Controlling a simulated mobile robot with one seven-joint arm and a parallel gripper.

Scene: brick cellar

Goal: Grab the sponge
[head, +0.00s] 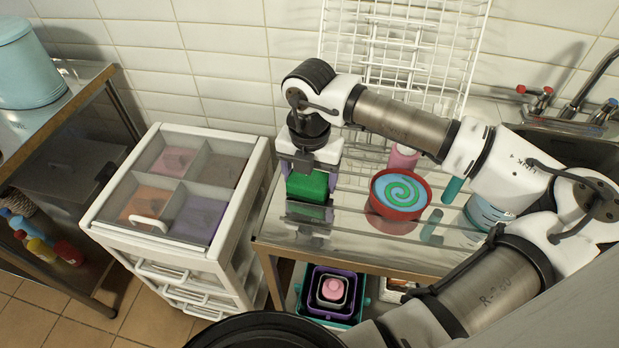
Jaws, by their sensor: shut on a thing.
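The sponge (306,188) is a green block in the head view, at the left end of the shiny metal counter. My gripper (308,176) is above it, pointing down, with its fingers at the sponge's left and right sides. It is shut on the sponge. The sponge's upper part is hidden by the gripper body. I cannot tell whether its underside touches the counter; its reflection shows just below.
A red round dish with a blue and green swirl (400,193) stands right of the sponge. A pink item (402,158) and white wire rack (400,45) are behind. A white drawer unit (180,258) stands left. A sink with a tap (590,85) is at right.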

